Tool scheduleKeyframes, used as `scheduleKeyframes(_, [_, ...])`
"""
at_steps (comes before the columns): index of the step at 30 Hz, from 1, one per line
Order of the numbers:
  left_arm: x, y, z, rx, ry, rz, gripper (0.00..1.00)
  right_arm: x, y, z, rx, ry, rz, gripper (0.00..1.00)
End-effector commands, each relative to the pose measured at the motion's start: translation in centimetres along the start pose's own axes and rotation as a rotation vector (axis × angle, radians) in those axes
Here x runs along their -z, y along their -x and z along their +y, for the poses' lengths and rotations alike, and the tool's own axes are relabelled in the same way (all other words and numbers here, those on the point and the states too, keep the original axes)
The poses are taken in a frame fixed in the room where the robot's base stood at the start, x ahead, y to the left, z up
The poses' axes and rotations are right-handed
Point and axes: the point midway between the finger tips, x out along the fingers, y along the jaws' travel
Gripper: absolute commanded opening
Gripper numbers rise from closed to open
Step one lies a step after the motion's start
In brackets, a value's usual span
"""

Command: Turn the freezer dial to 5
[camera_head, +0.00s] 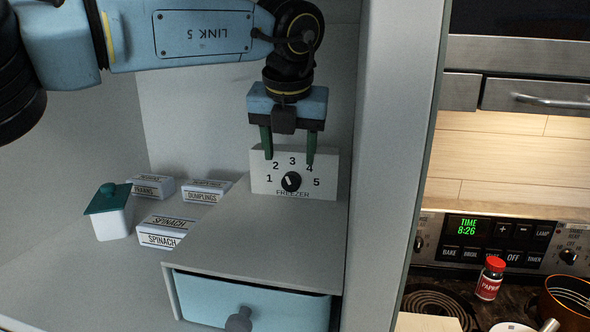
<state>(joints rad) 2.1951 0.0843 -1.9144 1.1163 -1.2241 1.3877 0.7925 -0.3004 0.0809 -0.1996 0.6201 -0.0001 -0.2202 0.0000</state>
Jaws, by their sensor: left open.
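The freezer dial (291,181) is a small black knob on a white panel (262,187) marked 1 to 5 and FREEZER. The knob's pointer looks turned toward the upper left, near 2; its exact setting is too small to be sure of. My left gripper (289,157) points down just above the dial, its two dark green fingers apart, one on each side of the number 3. The fingers overlap the panel's top part in the picture. I cannot tell whether they touch it. The gripper is empty. My right gripper is not in view.
The panel stands on a grey box with a blue drawer (250,303). To its left are a teal-lidded white container (112,221) and several labelled food boxes, including spinach (161,231) and dumplings (203,196). A grey wall (390,170) separates this from the stove, with a paprika jar (489,279).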

Motion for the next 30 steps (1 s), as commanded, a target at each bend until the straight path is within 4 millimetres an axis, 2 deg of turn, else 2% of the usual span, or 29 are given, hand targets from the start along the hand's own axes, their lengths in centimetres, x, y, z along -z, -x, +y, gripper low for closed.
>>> scheduleKeyframes(6, [0.1, -3.5, -0.1, 0.003, 0.000, 0.005, 0.54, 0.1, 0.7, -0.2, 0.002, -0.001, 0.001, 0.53])
scheduleKeyframes(12, [0.1, -6.0, -0.1, 0.005, 0.002, 0.003, 0.54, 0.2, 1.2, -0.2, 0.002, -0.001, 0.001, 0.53])
scheduleKeyframes(23, [0.1, -6.8, -0.1, 0.006, 0.003, 0.003, 0.54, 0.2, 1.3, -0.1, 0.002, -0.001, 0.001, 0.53])
scheduleKeyframes(30, [0.1, -6.8, -0.1, 0.007, 0.003, 0.003, 0.23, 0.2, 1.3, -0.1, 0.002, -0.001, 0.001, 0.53])
